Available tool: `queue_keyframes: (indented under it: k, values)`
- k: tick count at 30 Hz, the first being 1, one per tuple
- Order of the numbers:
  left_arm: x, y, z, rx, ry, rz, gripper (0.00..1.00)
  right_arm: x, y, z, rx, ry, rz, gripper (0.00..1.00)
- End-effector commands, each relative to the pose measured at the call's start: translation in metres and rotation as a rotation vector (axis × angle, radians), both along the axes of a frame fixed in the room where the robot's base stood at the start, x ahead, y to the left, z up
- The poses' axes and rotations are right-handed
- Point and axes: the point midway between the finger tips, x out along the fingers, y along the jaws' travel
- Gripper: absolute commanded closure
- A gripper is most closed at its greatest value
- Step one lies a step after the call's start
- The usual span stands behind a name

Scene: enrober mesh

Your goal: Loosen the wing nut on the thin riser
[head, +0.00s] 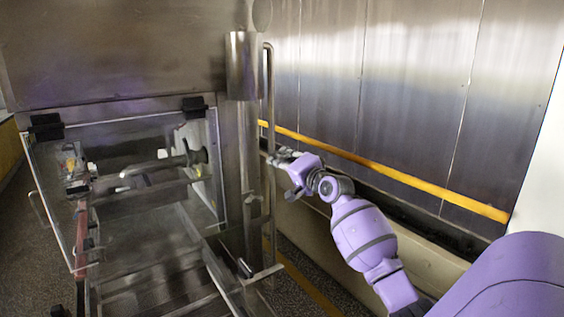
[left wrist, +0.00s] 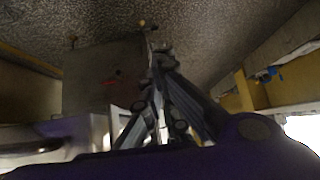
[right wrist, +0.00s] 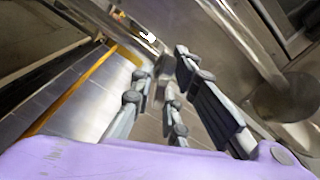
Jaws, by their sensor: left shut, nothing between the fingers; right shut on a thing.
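The thin riser (head: 271,100) is a slim vertical metal pipe beside a thicker metal column. My right gripper (head: 275,159) is at the thin riser, about halfway down it, reaching in from the right. In the right wrist view its fingers are shut on a small grey piece (right wrist: 163,68), which I take to be the wing nut. The fingers hide most of it, and its wings cannot be made out. My left gripper (left wrist: 160,55) is shut and empty, seen only in the left wrist view, over speckled floor.
The thick column (head: 242,65) stands just left of the thin riser. A clear-panelled machine housing (head: 140,130) with pipes inside is at left. A yellow rail (head: 400,177) runs along the metal wall at right. A conveyor frame (head: 215,265) extends at lower centre.

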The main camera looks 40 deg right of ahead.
Motion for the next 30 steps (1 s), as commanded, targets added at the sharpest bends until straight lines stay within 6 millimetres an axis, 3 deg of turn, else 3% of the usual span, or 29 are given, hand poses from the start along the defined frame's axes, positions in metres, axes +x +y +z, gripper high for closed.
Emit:
queue_keyframes:
  k: [1, 30]
  values:
    - [0.0008, -0.0006, 0.001, -0.001, -0.002, 0.001, 1.0, -0.0005, -0.0001, 0.0093, -0.052, -0.009, 0.0, 1.0]
    - [0.0037, -0.0013, 0.0041, -0.004, -0.01, 0.005, 1.0, 0.0003, 0.0021, 0.0101, -0.929, 0.086, 0.0, 1.0]
